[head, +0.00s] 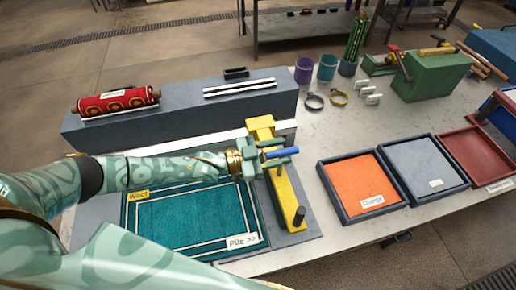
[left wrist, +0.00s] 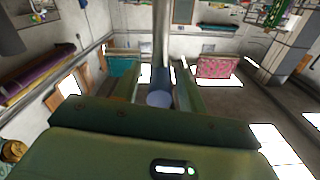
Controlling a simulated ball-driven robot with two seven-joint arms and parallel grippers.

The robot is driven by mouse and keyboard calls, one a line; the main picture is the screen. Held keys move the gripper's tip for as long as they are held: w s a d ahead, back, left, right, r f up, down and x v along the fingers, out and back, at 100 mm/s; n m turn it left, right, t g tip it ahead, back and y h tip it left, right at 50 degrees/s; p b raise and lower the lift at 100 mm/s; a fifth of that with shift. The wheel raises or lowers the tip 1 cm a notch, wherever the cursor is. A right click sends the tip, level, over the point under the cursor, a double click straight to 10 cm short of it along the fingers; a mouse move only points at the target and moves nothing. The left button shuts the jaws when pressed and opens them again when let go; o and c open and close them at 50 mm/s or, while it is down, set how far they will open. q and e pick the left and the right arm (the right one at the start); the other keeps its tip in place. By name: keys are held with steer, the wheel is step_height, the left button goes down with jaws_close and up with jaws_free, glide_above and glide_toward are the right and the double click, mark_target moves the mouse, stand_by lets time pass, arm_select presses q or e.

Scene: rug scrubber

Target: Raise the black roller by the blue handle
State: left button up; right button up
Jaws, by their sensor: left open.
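The blue handle (head: 283,153) sticks out to the right above a yellow frame (head: 287,195). My left gripper (head: 268,157) is open at the handle, coming from the left. In the left wrist view the round end of the blue handle (left wrist: 160,98) lies between the two spread fingers (left wrist: 159,92), with a grey rod behind it. I cannot tell whether the fingers touch it. A short black cylinder (head: 299,215) stands at the near end of the yellow frame; I cannot tell whether this is the black roller. My right gripper is not in view.
A teal rug (head: 185,222) lies under my left arm, beside the yellow frame. A grey block (head: 180,105) carries a rolled red rug (head: 115,101) behind. An orange tray (head: 353,183) and a grey tray (head: 412,168) stand to the right. Cups stand at the back.

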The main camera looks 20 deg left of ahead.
arm_select(q)
steer(key=b+v, duration=0.2)
steer(key=v, duration=1.4)
steer(key=shift+s+a+b, duration=0.15)
steer(key=shift+a+b, duration=0.05)
steer(key=shift+b, duration=0.15)
